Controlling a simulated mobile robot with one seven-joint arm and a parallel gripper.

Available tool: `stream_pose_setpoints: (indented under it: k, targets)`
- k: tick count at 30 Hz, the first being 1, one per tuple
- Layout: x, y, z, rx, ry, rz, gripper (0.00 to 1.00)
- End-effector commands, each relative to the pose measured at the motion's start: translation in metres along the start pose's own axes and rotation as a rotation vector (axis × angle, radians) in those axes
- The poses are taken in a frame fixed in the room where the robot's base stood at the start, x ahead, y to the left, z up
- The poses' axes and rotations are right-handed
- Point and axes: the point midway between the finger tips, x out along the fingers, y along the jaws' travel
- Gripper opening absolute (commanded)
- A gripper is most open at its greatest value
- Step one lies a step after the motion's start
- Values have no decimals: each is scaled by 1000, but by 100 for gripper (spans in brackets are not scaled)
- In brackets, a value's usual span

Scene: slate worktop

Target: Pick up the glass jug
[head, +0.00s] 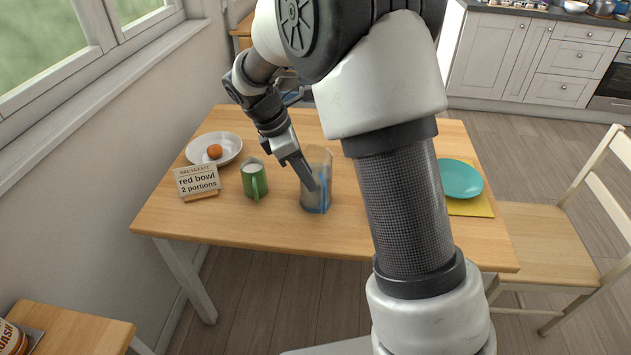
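The glass jug (318,200) stands upright on the wooden table (258,225), near its front middle. It is clear with a bluish tint and looks tall. My gripper (311,184) reaches down from the upper left, and its finger end overlaps the jug's left and middle part in the head view. I cannot tell whether the fingers are inside the jug, in front of it or touching it. The gap between the fingers is not visible, so I cannot tell whether they are open or shut. My arm hides the table to the right of the jug.
A green mug (254,182) with white contents stands left of the jug. A teal plate (459,179) lies right, near a chair (545,235).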

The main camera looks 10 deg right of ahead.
Motion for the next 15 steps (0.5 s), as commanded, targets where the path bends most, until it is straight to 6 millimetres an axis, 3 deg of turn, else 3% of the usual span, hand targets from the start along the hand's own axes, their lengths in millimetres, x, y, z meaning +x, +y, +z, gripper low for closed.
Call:
stream_pose_setpoints:
  k: [1, 6, 15]
  targets:
    - [14, -1, -1, 0, 0, -3, 31]
    - [44, 0, -1, 2, 1, -1, 31]
    - [62, 0, -1, 3, 1, -1, 31]
